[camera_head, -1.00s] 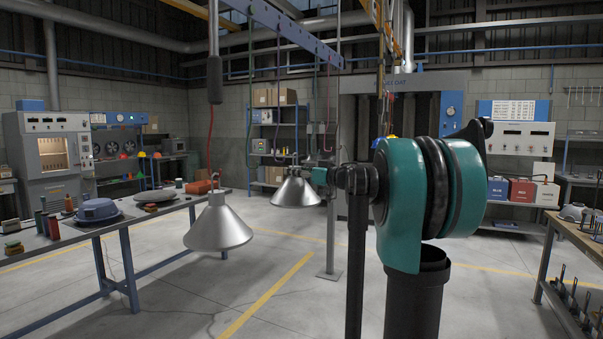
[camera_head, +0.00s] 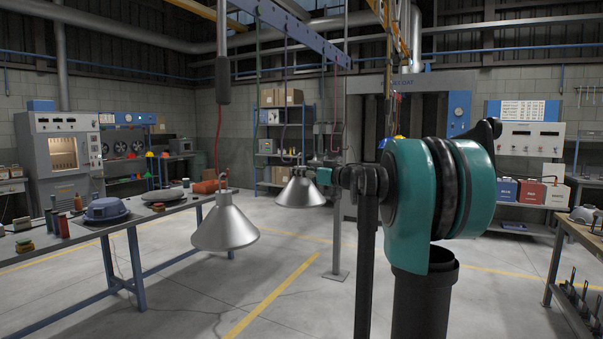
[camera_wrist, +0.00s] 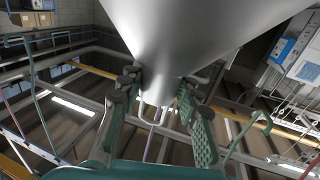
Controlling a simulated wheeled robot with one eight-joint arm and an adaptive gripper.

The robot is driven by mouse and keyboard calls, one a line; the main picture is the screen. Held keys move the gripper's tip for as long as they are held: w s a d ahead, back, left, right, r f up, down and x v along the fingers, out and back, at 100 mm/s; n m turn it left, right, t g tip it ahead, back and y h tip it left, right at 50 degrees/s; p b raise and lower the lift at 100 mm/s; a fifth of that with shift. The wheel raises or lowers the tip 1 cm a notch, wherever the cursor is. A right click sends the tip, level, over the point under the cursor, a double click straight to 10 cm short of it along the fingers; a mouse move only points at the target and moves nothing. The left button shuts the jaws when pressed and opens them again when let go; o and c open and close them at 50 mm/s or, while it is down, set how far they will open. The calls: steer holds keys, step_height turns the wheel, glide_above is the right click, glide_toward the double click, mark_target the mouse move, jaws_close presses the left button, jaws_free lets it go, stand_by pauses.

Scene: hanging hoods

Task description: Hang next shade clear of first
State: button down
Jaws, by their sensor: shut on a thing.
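A silver cone shade (camera_head: 225,228) hangs wide end down on a red cord (camera_head: 219,130) at left of centre in the head view. A second silver cone shade (camera_head: 300,190) is farther back to its right, held off the floor by my gripper (camera_head: 316,172). A clear gap shows between the two shades. In the wrist view the green fingers of my gripper (camera_wrist: 160,95) close on either side of the narrow neck of the held shade (camera_wrist: 190,35). A purple cord (camera_head: 286,95) comes down close to its top; I cannot tell whether they are joined.
A blue-grey overhead rail (camera_head: 305,35) with several cords runs above the shades. A workbench (camera_head: 125,222) with a blue hood and small items stands at left. Another bench (camera_head: 578,238) is at the right edge. An upright post (camera_head: 336,240) stands behind the held shade. The middle floor is open.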

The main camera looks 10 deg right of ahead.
steer(key=shift+a, duration=0.1)
steer(key=shift+x, duration=1.1)
steer(key=shift+s+a, duration=0.1)
steer(key=shift+a, duration=0.15)
steer(key=shift+w+a, duration=0.8)
steer(key=shift+a, duration=0.3)
steer(key=shift+f, duration=1.35)
steer(key=c, duration=1)
jaws_free()
